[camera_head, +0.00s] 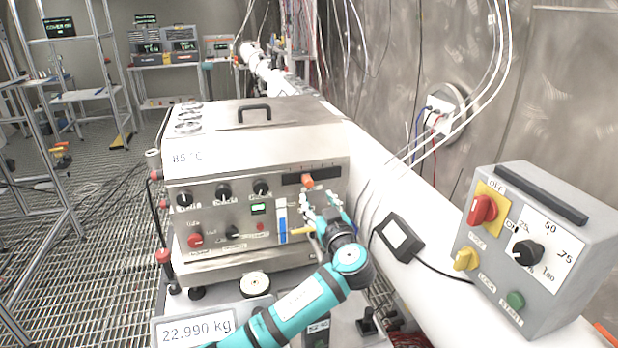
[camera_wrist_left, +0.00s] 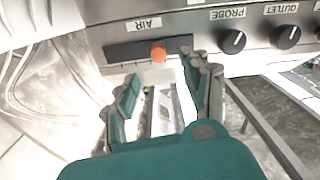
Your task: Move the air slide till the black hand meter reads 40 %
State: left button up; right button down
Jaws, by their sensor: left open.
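The air slide is a dark slot (camera_head: 325,175) on the front of the steel machine, with an orange knob (camera_head: 307,181). In the left wrist view, the orange knob (camera_wrist_left: 158,52) sits right of the middle of the slot (camera_wrist_left: 125,52), below an AIR label. My left gripper (camera_head: 321,200) is open, just below the slot. In the left wrist view, the knob appears between the spread fingertips (camera_wrist_left: 160,68); I cannot tell whether they touch it. The black hand meter (camera_head: 398,237) lies on the white pipe; its pale face is too small to read. My right gripper is not in view.
The machine front (camera_head: 220,215) carries several black knobs and a red knob (camera_head: 195,240). A grey control box (camera_head: 535,250) stands on the right. Cables run from the meter and the wall port. Grating floor is at left.

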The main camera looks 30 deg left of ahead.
aim_at(310, 185)
pick_arm(q)
jog(key=p+x, duration=0.2)
jog(key=x, duration=0.5)
jog(key=shift+w+a+r, duration=0.1)
jog(key=shift+w+a+f+p, duration=0.25)
jog(key=shift+w+a+p, duration=0.1)
jog(key=shift+w+a, duration=0.4)
jog(key=shift+c, duration=0.7)
grip_shut()
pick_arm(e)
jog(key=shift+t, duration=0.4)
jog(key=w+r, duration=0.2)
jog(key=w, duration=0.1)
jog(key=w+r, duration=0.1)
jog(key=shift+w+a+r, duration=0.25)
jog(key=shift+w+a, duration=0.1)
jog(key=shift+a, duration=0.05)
